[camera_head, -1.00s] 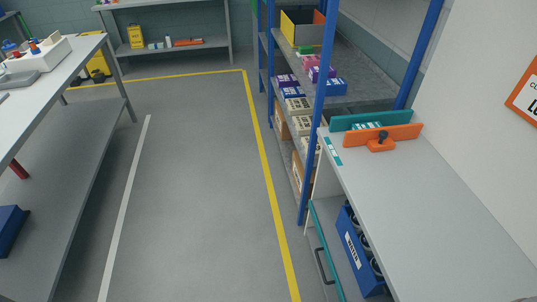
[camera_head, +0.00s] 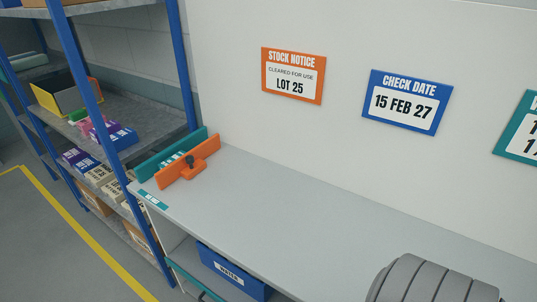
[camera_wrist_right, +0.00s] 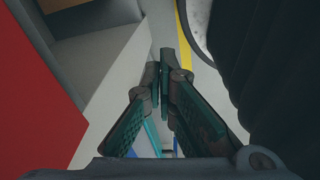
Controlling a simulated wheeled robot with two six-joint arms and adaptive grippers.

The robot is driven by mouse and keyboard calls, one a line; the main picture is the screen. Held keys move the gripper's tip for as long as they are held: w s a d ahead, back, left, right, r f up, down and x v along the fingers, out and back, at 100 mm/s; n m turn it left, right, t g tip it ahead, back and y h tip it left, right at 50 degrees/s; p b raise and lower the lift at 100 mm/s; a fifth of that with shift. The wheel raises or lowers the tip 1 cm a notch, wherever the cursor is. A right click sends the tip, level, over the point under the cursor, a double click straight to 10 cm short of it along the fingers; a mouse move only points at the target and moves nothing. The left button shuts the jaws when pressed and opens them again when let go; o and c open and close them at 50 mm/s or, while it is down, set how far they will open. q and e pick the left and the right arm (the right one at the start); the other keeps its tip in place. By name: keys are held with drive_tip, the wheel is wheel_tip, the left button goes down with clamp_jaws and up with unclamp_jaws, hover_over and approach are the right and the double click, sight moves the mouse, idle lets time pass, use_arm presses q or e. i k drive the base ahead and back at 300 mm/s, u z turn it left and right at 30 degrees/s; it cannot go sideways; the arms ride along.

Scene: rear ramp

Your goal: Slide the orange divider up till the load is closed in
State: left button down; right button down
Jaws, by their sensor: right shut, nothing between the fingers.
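The orange divider (camera_head: 205,153) stands upright across the left end of the grey bench top (camera_head: 255,200) in the head view. It has an orange foot with a black knob (camera_head: 190,160) on its near side. A teal plate (camera_head: 153,166) stands behind it, roughly parallel. A few small white-and-teal packs (camera_head: 172,159) show in the narrow gap between them, mostly hidden by the divider. My right gripper (camera_wrist_right: 160,68) is shut and empty in the right wrist view, with floor behind its fingertips, away from the divider. My left gripper is not in view.
The bench top right of the divider is clear. A blue bin (camera_head: 232,272) sits below it. A wall with an orange stock notice (camera_head: 292,75) and blue date sign (camera_head: 406,102) rises behind. A blue-post shelf rack (camera_head: 80,60) with boxes stands at left.

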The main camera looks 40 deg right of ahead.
sight(191, 163)
drive_tip(key=z, duration=0.7)
